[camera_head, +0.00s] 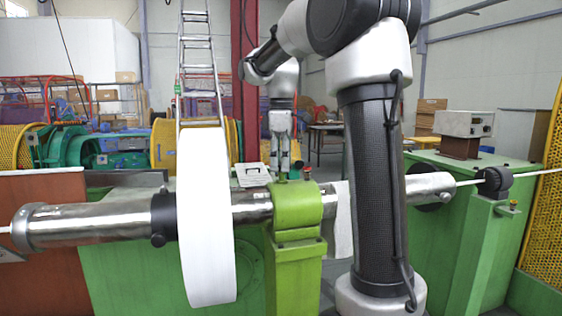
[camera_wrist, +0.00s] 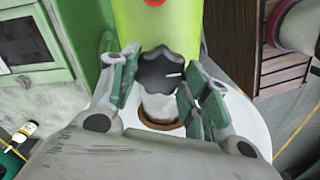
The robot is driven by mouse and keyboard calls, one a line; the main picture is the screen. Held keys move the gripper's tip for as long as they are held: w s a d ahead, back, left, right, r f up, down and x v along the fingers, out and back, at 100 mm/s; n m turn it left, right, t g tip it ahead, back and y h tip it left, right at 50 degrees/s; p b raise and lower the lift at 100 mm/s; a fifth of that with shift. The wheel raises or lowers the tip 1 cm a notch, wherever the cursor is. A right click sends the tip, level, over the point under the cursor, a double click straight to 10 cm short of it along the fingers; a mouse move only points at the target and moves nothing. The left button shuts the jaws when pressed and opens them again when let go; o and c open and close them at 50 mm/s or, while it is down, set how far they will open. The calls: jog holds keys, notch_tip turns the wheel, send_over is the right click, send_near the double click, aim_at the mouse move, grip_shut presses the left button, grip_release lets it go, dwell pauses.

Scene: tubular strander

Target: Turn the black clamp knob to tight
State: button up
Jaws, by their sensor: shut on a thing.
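The black clamp knob (camera_wrist: 160,72) is lobed, with a short white line on its face pointing right in the wrist view. It sits in front of a light green block, above a pale cylindrical stem. My gripper (camera_wrist: 162,88) has its green-padded fingers on either side of the knob and is shut on it. In the head view my gripper (camera_head: 283,160) points down behind the steel tube, beside the light green clamp block (camera_head: 297,210). I cannot make out the knob there.
A steel tube (camera_head: 95,222) with a large white disc (camera_head: 207,215) crosses the front. A green machine stand (camera_head: 465,240) with a black roller (camera_head: 495,181) is at the right.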

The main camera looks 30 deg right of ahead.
jog(key=m, duration=0.4)
jog(key=shift+w+d+r+m, duration=0.1)
jog(key=shift+m, duration=0.2)
jog(key=m, duration=0.4)
jog(key=shift+m, duration=0.3)
jog(key=m, duration=0.4)
jog(key=shift+d+m, duration=0.1)
jog(key=shift+m, duration=0.2)
jog(key=m, duration=0.9)
jog(key=shift+d, duration=0.1)
jog(key=m, duration=0.4)
jog(key=shift+m, duration=0.3)
jog(key=m, duration=0.4)
jog(key=shift+s+m, duration=0.15)
jog(key=shift+m, duration=1.25)
jog(key=shift+s+m, duration=0.1)
jog(key=shift+m, duration=1.3)
